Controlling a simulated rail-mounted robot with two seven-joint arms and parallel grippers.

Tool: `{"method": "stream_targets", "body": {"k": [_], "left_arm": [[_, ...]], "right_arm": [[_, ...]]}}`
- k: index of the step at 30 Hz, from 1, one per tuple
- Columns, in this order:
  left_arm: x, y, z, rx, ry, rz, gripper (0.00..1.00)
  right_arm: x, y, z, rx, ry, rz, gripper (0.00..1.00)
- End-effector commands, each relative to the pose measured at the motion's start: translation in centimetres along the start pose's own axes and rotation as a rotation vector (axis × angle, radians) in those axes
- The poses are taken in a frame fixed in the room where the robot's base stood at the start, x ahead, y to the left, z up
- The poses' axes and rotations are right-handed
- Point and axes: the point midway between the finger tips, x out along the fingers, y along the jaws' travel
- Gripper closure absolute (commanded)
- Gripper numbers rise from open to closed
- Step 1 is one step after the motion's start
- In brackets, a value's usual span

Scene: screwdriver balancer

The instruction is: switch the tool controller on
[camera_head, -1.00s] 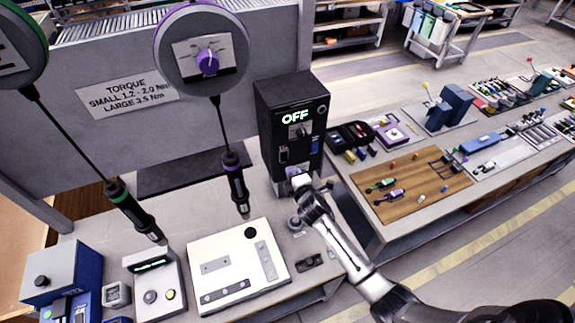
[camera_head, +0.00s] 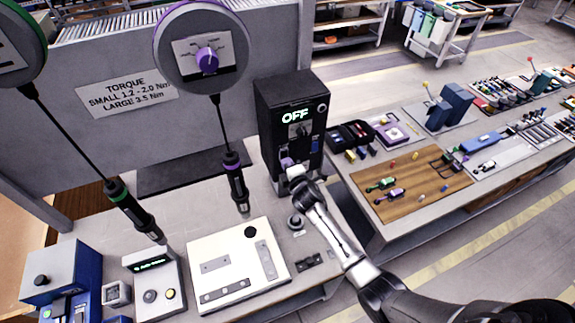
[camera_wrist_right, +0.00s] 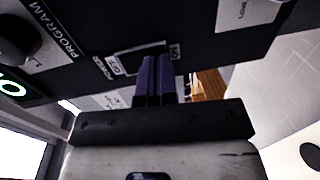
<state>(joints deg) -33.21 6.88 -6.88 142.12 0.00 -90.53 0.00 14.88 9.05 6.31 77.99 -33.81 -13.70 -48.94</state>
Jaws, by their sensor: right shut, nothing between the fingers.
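The tool controller (camera_head: 293,95) is a black box standing at the back of the bench, and its lit display (camera_head: 295,117) reads OFF. My right gripper (camera_head: 286,162) is at the lower front of the controller. In the right wrist view its purple fingers (camera_wrist_right: 156,75) are together, with nothing seen between them. They point at the panel, by labels that seem to read POWER, OFF and ON. The fingers hide the switch there, and I cannot tell whether they touch it. My left gripper is not in view.
A program knob (camera_wrist_right: 28,38) is on the controller panel. Two hanging screwdrivers, one green-banded (camera_head: 130,208) and one purple-banded (camera_head: 236,180), are left of the controller. A white fixture plate (camera_head: 225,262) lies in front. A wooden board (camera_head: 420,188) is to the right.

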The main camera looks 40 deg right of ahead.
Motion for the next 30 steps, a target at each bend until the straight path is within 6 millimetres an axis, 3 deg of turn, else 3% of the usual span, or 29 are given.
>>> {"method": "stream_targets", "body": {"k": [4,14,21,30], "left_arm": [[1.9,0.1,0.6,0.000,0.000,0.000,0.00],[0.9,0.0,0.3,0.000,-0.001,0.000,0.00],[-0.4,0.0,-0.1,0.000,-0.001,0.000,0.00],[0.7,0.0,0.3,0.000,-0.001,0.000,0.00]], "right_arm": [[0.4,-0.7,0.0,0.002,-0.001,0.031,1.00],[-0.2,-0.2,-0.2,0.002,0.002,0.026,1.00],[-3.9,-1.0,-1.3,0.001,0.018,0.023,1.00],[-9.4,-2.7,-1.0,-0.001,0.016,0.025,1.00]]}}
